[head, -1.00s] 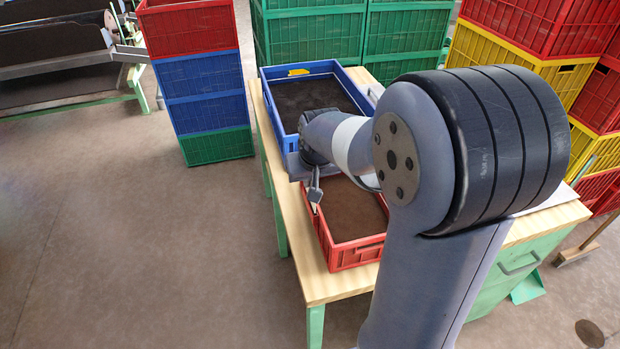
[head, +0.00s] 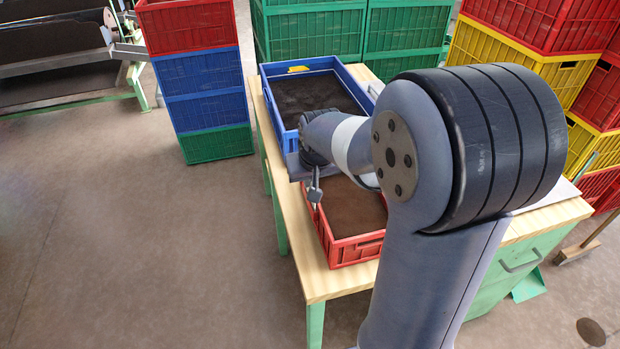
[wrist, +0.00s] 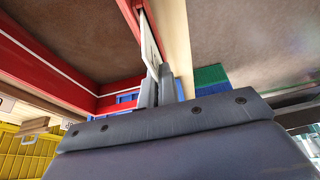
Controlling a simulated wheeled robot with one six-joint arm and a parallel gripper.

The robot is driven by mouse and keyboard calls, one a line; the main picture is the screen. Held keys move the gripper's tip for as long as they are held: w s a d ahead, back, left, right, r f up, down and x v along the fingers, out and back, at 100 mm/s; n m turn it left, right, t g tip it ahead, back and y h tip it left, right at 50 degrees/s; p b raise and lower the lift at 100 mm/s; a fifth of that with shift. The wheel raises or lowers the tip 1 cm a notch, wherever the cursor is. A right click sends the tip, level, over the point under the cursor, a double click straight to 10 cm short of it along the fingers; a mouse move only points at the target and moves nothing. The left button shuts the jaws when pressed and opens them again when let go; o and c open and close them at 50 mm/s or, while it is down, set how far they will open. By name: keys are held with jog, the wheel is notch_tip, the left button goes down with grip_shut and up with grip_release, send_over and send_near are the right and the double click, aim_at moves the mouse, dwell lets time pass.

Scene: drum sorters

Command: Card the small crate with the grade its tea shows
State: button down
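The small red crate (head: 355,250) stands on the near part of the table, filled with reddish-brown tea (head: 350,205). My gripper (head: 315,188) is at its left wall, pointing down, partly hidden by my arm. In the wrist view my gripper (wrist: 160,85) has its fingers close together on a thin pale card (wrist: 150,45), seen nearly edge-on. The card is along the outer side of the red crate wall (wrist: 131,15); I cannot tell whether it touches. The card's face cannot be read.
A larger blue crate (head: 350,72) with darker tea stands behind, a yellow card (head: 298,70) at its far wall. The wooden table (head: 320,287) has a bare strip left of the crates. Stacked crates (head: 205,90) stand behind the table and to both sides.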

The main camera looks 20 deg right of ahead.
jog(key=shift+f+b, duration=0.5)
jog(key=shift+f, duration=0.1)
jog(key=c, duration=2.1)
grip_release()
jog(key=shift+c, duration=0.2)
jog(key=o, duration=0.5)
jog(key=shift+o, duration=0.2)
jog(key=shift+r, duration=0.1)
jog(key=shift+r+p, duration=2.35)
jog(key=shift+r, duration=0.6)
